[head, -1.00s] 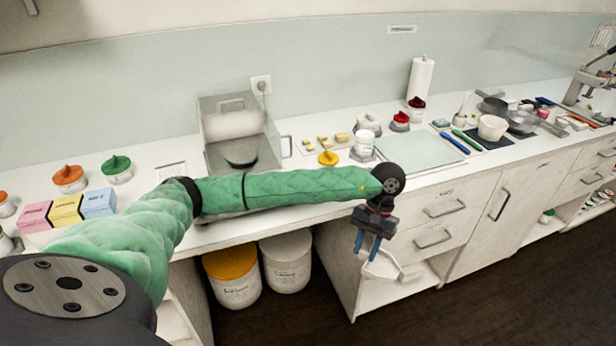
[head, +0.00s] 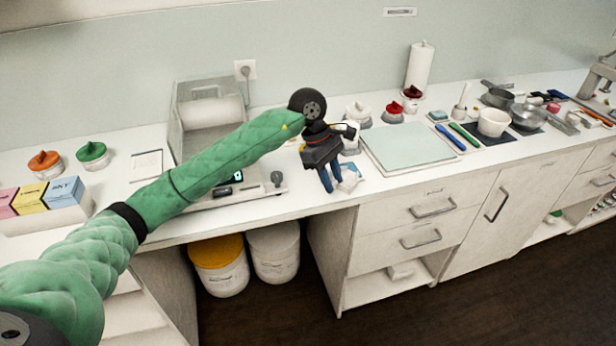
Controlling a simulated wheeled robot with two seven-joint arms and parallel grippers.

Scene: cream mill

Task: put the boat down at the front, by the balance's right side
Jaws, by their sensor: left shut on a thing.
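The boat (head: 350,181) is a small white piece, partly hidden behind the blue fingertips of my left gripper (head: 333,182). The gripper is shut on it, tilted downward, over the front part of the white counter, to the right of the balance. I cannot tell whether the boat touches the counter. The balance (head: 272,191) has a clear box-like shield at its back, and a small lit display at its front. My green left arm crosses in front of it and hides its middle. My right gripper is not in view.
A pale green mat (head: 408,147) lies just right of the gripper. Jars with red lids (head: 393,109) stand behind it. The counter's front edge is close below the boat. An orange-lidded tub (head: 218,262) and a white tub (head: 275,251) stand underneath.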

